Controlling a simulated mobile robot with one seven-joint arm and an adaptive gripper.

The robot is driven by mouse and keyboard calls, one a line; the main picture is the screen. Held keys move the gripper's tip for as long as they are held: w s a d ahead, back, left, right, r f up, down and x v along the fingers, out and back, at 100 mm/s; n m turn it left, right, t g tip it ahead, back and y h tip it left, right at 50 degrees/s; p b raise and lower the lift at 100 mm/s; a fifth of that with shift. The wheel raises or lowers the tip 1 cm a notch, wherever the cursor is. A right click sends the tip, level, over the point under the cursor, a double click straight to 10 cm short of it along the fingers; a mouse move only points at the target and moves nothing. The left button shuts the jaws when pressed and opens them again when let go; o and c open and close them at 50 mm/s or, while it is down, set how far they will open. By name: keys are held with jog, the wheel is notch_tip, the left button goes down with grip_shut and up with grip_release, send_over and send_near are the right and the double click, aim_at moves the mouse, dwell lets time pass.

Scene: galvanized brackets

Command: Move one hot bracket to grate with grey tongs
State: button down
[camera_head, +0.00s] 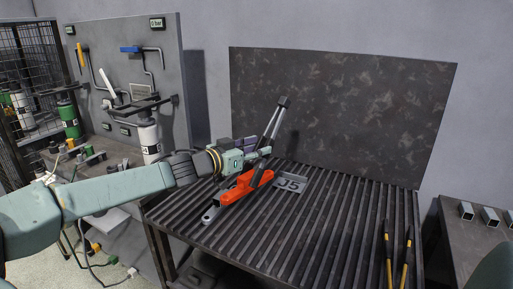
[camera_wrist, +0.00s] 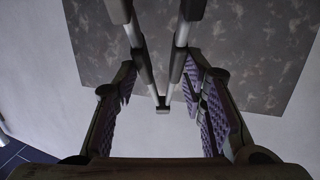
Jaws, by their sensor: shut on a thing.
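My gripper (camera_head: 258,153) is above the left part of the slatted grate table. It is shut on the grey tongs (camera_head: 276,120), which stand tilted with their joined end up. In the wrist view the tongs (camera_wrist: 147,70) form a V between my purple-padded fingers. A glowing orange-red bracket (camera_head: 244,188) is just below my gripper, at the lower part of the tongs. I cannot tell whether the tongs grip it or whether it touches the grate (camera_head: 330,215). A grey rounded end (camera_head: 211,214) shows beside the bracket at its lower left; its link to the tongs is partly hidden.
A J5 plate (camera_head: 290,184) lies right of the bracket. Yellow-handled tools (camera_head: 388,270) are at the grate's right front. A dark backboard (camera_head: 340,110) rises behind. A side table with metal tubes (camera_head: 466,211) is at right. The grate's middle is clear.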

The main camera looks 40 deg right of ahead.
jog(key=shift+f+b, duration=1.6)
jog(key=shift+f, duration=2.6)
jog(key=shift+s, duration=0.1)
jog(key=c, duration=1.4)
grip_release()
jog(key=shift+c, duration=0.2)
jog(key=r+p, duration=0.1)
jog(key=r, duration=0.2)
jog(key=r+p, duration=0.1)
jog(key=r, duration=0.6)
jog(key=shift+s+a+p, duration=0.25)
jog(key=shift+s+p, duration=0.05)
jog(key=shift+p, duration=0.1)
jog(key=s+a+r+b, duration=0.1)
jog(key=s+a+r, duration=0.2)
jog(key=s, duration=0.3)
jog(key=s+a+r+b, duration=0.1)
jog(key=s+a+r, duration=0.2)
jog(key=s+a, duration=0.2)
jog(key=shift+s+b, duration=0.35)
jog(key=shift+s, duration=0.55)
jog(key=shift+a, duration=0.1)
